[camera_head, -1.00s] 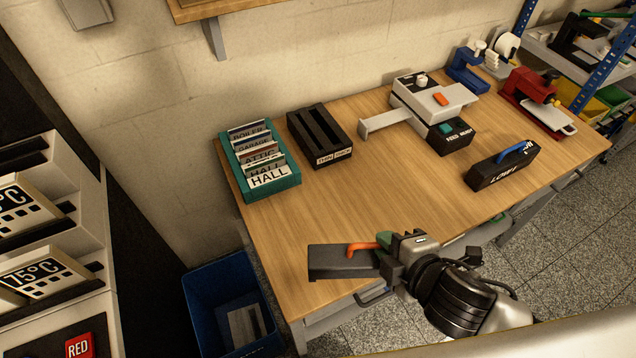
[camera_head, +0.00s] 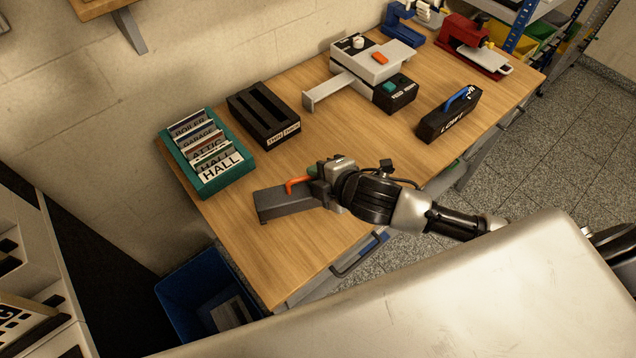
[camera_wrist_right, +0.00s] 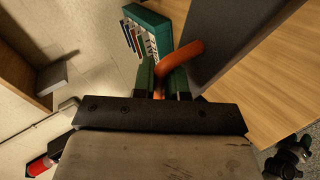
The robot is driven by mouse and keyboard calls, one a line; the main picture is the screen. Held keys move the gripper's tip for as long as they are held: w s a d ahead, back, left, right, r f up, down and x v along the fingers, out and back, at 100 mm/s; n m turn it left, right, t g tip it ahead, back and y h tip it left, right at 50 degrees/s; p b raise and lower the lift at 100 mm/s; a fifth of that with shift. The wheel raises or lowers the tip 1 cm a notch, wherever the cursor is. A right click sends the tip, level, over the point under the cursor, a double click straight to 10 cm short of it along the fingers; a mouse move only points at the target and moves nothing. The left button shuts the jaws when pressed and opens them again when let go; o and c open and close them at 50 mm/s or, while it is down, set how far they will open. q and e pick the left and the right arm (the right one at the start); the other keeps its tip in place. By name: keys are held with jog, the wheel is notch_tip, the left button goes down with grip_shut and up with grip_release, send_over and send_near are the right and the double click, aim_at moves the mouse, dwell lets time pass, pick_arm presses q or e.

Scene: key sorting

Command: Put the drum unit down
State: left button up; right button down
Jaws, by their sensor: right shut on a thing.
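The drum unit (camera_head: 286,203) is a dark grey, long box with an orange handle (camera_head: 298,182). It is over the front left part of the wooden table (camera_head: 235,235); I cannot tell whether its underside touches the top. My right gripper (camera_head: 314,186) is shut on the orange handle. In the right wrist view the handle (camera_wrist_right: 182,58) sits between the fingers (camera_wrist_right: 163,82), with the grey drum unit body (camera_wrist_right: 235,40) beside it. My left gripper is not in view.
A teal card rack (camera_head: 207,165) and a black slotted box (camera_head: 264,116) stand at the table's back left. A grey machine (camera_head: 368,70) and a black box with blue handle (camera_head: 449,115) stand farther right. A blue bin (camera_head: 205,290) is below the left edge. The table's middle is clear.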

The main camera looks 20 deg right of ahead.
jog(key=shift+f, duration=1.95)
jog(key=shift+f, duration=0.1)
jog(key=c, duration=1.1)
grip_release()
jog(key=shift+c, duration=0.2)
jog(key=v, duration=1.2)
jog(key=shift+b, duration=0.45)
